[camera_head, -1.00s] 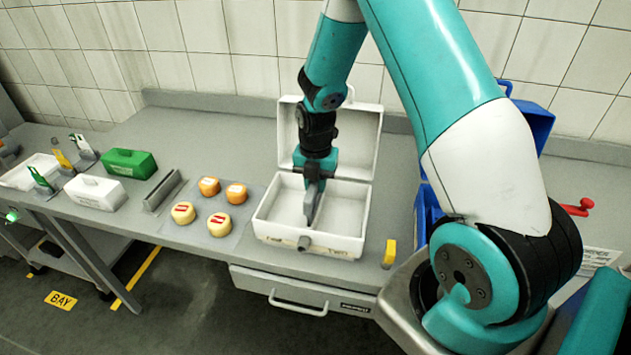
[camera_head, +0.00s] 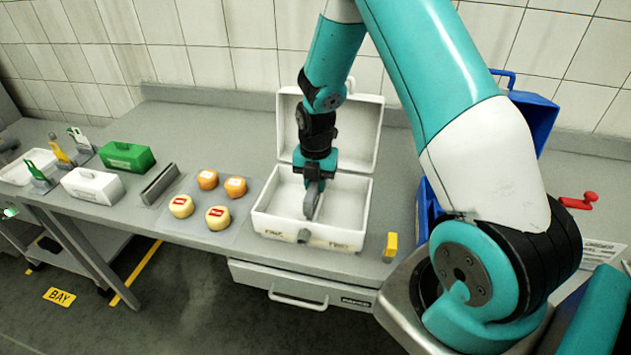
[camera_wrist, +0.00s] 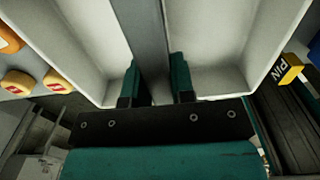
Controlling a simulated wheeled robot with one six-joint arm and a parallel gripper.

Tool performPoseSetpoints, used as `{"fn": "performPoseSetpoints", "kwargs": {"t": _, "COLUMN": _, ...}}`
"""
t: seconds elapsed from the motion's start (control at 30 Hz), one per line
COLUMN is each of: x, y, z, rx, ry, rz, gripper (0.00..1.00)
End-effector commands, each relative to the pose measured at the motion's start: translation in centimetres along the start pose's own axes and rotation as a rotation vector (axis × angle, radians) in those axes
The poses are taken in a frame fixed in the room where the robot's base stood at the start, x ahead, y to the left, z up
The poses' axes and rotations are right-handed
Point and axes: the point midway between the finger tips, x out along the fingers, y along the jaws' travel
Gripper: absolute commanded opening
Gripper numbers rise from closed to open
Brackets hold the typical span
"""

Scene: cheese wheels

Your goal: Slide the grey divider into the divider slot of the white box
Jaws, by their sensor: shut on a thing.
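The white box (camera_head: 262,221) stands on the counter with its lid (camera_head: 355,131) open at the back. My gripper (camera_head: 313,184) points down over the middle of the box. It is shut on the grey divider (camera_head: 311,205), which stands on edge, running front to back between the box's two halves. In the wrist view the divider (camera_wrist: 149,25) passes between my two fingers (camera_wrist: 159,82), with a white compartment on each side. The arm and gripper hide part of the divider and the slot, so I cannot tell how fully it is seated.
Several cheese wheels (camera_head: 217,217) sit on a grey mat left of the box. A yellow tag (camera_head: 390,246) and a blue box (camera_head: 530,125) are at right.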

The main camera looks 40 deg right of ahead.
Motion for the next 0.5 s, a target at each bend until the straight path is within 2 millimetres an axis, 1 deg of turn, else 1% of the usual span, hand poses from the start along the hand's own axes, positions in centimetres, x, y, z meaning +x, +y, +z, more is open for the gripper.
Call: {"fn": "performPoseSetpoints", "kwargs": {"t": 0.5, "x": 1.4, "y": 0.0, "z": 0.0, "rx": 0.0, "ry": 0.0, "rz": 0.0, "gripper": 0.0}}
